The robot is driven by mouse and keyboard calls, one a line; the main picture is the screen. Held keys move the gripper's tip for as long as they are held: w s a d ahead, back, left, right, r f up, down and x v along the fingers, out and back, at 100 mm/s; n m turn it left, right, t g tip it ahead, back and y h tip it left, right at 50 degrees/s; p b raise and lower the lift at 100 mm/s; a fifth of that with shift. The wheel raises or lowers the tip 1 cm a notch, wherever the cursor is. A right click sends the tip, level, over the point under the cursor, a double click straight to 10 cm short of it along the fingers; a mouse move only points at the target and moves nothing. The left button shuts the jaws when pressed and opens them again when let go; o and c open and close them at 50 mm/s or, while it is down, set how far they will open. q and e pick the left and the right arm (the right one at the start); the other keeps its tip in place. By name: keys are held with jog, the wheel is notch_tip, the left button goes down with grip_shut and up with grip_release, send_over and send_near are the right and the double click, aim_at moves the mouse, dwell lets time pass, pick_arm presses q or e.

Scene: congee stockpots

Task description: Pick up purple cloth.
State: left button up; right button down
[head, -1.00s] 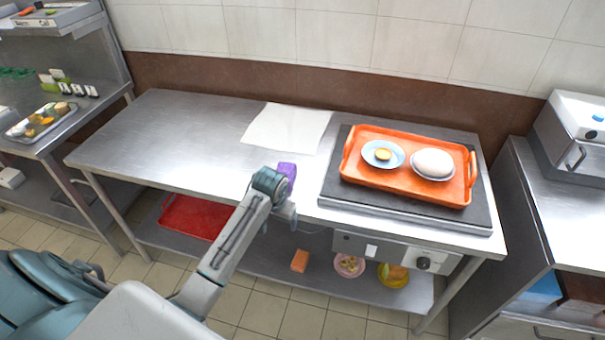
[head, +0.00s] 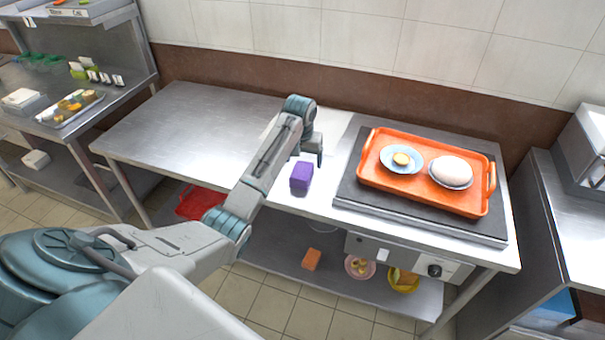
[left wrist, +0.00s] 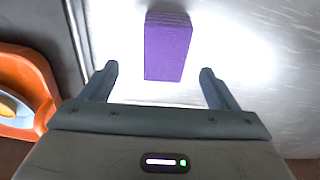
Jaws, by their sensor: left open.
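The purple cloth (head: 301,175) is a folded block on the steel table, near its front edge and left of the dark griddle plate. In the left wrist view the cloth (left wrist: 168,47) lies beyond the fingertips, roughly centred between them. My left gripper (head: 315,148) is above the table, a little behind the cloth in the head view. In the left wrist view its fingers (left wrist: 158,78) are spread, with nothing between them. The gripper does not appear to touch the cloth. My right gripper is in neither view.
An orange tray (head: 374,174) with a plate and a bowl stands on the dark griddle plate (head: 347,190) to the right. A white sheet (head: 335,125) lies behind the gripper, partly hidden by my arm. The table's left part (head: 180,130) is clear. A lower shelf holds several items.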

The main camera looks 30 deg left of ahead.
aim_at(302, 170)
pick_arm(q)
jog(key=shift+w+a+f, duration=0.1)
jog(key=shift+w+f, duration=0.1)
jog(key=shift+f, duration=0.8)
jog(key=shift+a+f+p, duration=0.15)
jog(key=shift+f+p, duration=0.3)
jog(key=shift+f, duration=0.15)
jog(key=f, duration=0.2)
jog(key=f+p, duration=0.1)
jog(key=shift+w+a+f, duration=0.15)
jog(key=shift+w+a, duration=0.1)
jog(key=shift+w, duration=0.05)
jog(key=shift+f, duration=0.45)
jog(key=c, duration=1.1)
